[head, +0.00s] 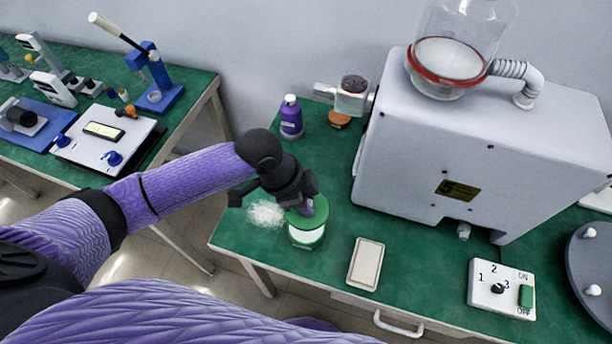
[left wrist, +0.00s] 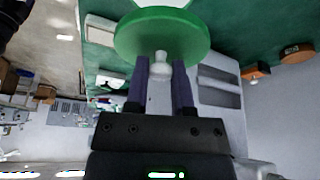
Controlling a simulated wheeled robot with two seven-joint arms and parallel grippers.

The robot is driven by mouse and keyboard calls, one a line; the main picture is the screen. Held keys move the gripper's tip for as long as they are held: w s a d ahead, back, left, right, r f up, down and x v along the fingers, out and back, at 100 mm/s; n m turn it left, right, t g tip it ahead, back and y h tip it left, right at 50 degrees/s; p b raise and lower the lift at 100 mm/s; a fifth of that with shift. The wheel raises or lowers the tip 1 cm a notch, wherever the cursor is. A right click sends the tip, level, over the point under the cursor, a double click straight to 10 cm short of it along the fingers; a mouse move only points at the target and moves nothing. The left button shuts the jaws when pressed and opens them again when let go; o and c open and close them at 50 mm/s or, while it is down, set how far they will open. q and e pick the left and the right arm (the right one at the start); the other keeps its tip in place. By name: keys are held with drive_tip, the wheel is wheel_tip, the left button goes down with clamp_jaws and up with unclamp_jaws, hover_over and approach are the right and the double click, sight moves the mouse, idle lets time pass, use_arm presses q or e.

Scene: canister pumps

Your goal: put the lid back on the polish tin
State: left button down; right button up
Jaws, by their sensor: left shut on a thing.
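The polish tin (head: 305,237) is a white, round tin with a green band, standing on the green bench top. The lid (head: 299,222) is a green disc directly over the tin's mouth. In the left wrist view the lid (left wrist: 162,38) has a pale knob (left wrist: 160,67) on its face. My left gripper (head: 308,203) is shut on the knob, its two fingers (left wrist: 160,85) on either side of it. A bit of white shows past the lid in the left wrist view. I cannot tell whether lid and tin touch. My right gripper is not in view.
White fluffy waste (head: 266,214) lies left of the tin. A beige block (head: 366,264) and a switch box (head: 501,289) are to its right. A purple bottle (head: 291,117) stands behind, beside a large grey machine (head: 440,165). The bench's front edge is close to the tin.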

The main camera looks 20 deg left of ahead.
use_arm(q)
drive_tip(key=shift+s+d, duration=0.2)
drive_tip(key=shift+f, duration=0.15)
drive_tip(key=f+b, duration=0.4)
drive_tip(key=b, duration=0.1)
drive_tip(key=shift+a+f, duration=0.2)
drive_tip(key=shift+a, duration=0.05)
drive_tip(key=shift+f+b, duration=0.55)
drive_tip(key=shift+f, duration=0.3)
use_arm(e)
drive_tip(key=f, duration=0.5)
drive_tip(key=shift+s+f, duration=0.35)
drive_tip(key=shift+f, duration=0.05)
use_arm(q)
drive_tip(key=shift+r+p, duration=0.1)
drive_tip(key=shift+p, duration=0.55)
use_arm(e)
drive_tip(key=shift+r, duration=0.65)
use_arm(q)
drive_tip(key=shift+f, duration=0.25)
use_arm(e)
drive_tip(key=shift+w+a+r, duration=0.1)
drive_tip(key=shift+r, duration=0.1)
use_arm(q)
drive_tip(key=shift+p, duration=0.5)
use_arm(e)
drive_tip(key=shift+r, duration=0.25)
